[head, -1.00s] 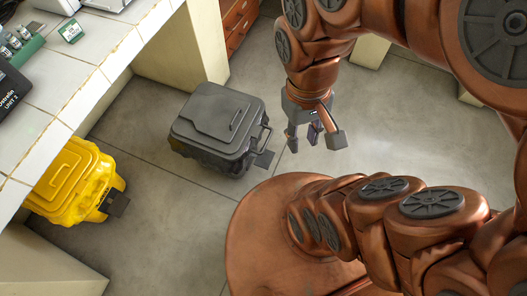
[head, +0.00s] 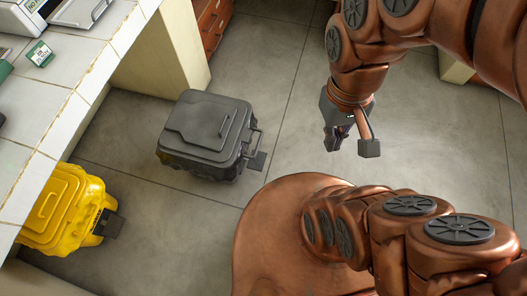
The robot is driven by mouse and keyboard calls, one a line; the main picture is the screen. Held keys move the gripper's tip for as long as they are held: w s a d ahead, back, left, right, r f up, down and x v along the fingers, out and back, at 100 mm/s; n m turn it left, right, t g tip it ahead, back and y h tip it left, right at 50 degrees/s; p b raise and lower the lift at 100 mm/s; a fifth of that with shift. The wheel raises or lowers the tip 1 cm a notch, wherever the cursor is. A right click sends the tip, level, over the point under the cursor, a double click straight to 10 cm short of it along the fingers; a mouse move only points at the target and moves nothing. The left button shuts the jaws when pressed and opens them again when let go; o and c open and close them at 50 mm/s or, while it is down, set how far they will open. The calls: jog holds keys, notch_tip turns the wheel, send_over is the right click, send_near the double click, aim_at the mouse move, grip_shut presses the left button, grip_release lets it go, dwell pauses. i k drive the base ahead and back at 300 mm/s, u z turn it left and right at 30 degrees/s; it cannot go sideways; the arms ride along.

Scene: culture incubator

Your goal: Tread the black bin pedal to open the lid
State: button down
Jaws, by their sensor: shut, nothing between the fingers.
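The black bin (head: 208,130) stands on the floor left of centre in the head view, with its lid down. Its pedal (head: 256,162) is a dark flat plate sticking out at the bin's lower right, below a thin metal bar. My gripper (head: 332,148) hangs to the right of the bin, pointing down. It is shut and empty, apart from both the pedal and the bin. The fingertips are small and partly hidden by the gripper's own body.
A yellow bin (head: 62,208) with its own dark pedal (head: 108,224) stands at the lower left. A white tiled counter (head: 75,60) runs along the left above it. Red-brown drawers (head: 212,28) are at the back. The floor (head: 290,85) between the black bin and my gripper is clear.

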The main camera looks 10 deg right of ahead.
aim_at(258, 164)
jog(key=z, duration=0.05)
jog(key=k, duration=0.4)
jog(key=u, duration=1.1)
